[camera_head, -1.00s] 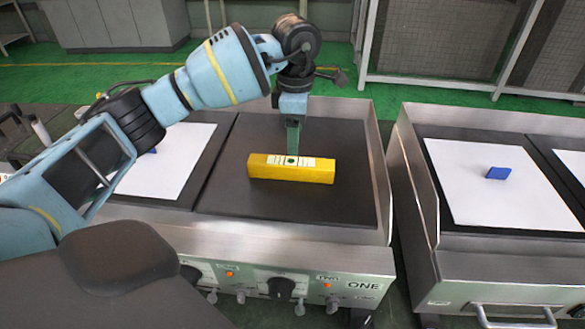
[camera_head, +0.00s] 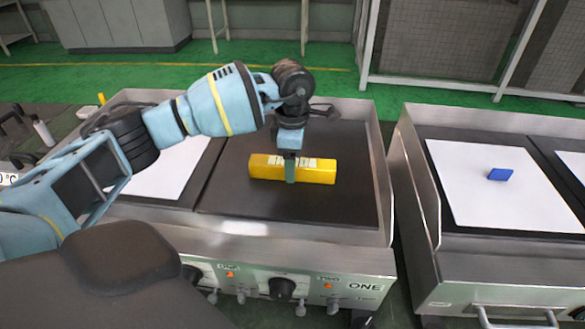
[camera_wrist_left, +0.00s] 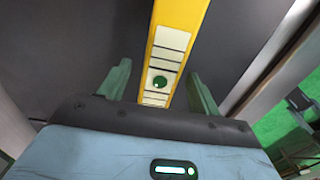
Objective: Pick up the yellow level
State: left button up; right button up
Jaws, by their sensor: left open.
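The yellow level (camera_head: 315,171) lies flat on the dark griddle plate (camera_head: 240,205) of the heating unit marked ONE. My left gripper (camera_head: 291,172) is over the middle of the level, with a green finger in front of its near side. In the left wrist view, the level (camera_wrist_left: 178,42) runs between the two open fingers of the left gripper (camera_wrist_left: 160,90). Its white label and round green vial show there. Gaps remain between the level and the fingers. My right gripper is not in view.
White sheets lie on the left part of this unit (camera_head: 165,178) and on the unit to the right (camera_head: 460,190). A small blue block (camera_head: 500,174) sits on the right sheet. Raised steel walls (camera_head: 385,190) edge the griddle.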

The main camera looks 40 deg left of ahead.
pick_arm(q)
jog(key=c, duration=1.3)
jog(key=shift+r, duration=0.15)
jog(key=shift+r, duration=0.6)
notch_tip(320, 180, up, 2)
jog(key=shift+r, duration=0.1)
jog(key=s+d, duration=0.2)
jog(key=d, duration=0.2)
jog(key=s+d+r, duration=0.1)
jog(key=s+d, duration=0.1)
jog(key=d, duration=0.3)
jog(key=s+d, duration=0.3)
jog(key=d, duration=0.2)
jog(key=shift+d+r, duration=0.15)
jog(key=shift+d, duration=0.05)
